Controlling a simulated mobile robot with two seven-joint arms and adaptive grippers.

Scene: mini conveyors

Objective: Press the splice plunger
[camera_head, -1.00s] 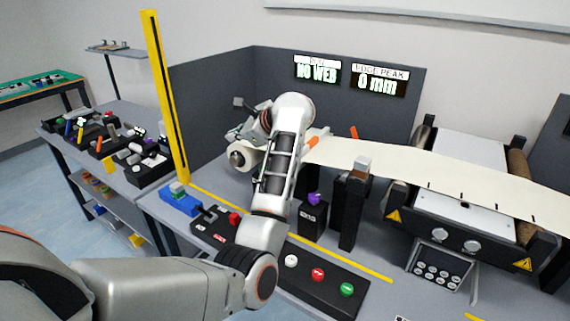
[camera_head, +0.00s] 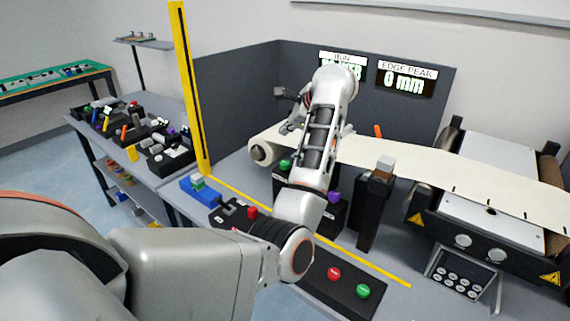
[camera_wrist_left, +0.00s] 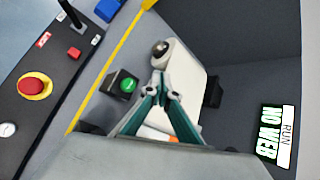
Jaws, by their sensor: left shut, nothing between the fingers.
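Two black boxes stand behind the yellow line: one with a green button (camera_head: 285,165), one with a purple knob (camera_head: 333,197). I cannot read which is the splice plunger. The green button (camera_wrist_left: 127,85) also shows in the left wrist view, left of my left gripper (camera_wrist_left: 159,78). The teal fingers are shut and empty, over the cream web roll (camera_wrist_left: 181,65). In the head view my left gripper (camera_head: 291,126) is mostly behind its own wrist, above the web, apart from both boxes. My right gripper is out of view.
A front panel holds a red button (camera_head: 334,273) and a green button (camera_head: 363,291). A black post (camera_head: 375,205) stands right of the purple knob. A yellow upright (camera_head: 190,90) rises at left. The display (camera_wrist_left: 273,135) reads NO WEB.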

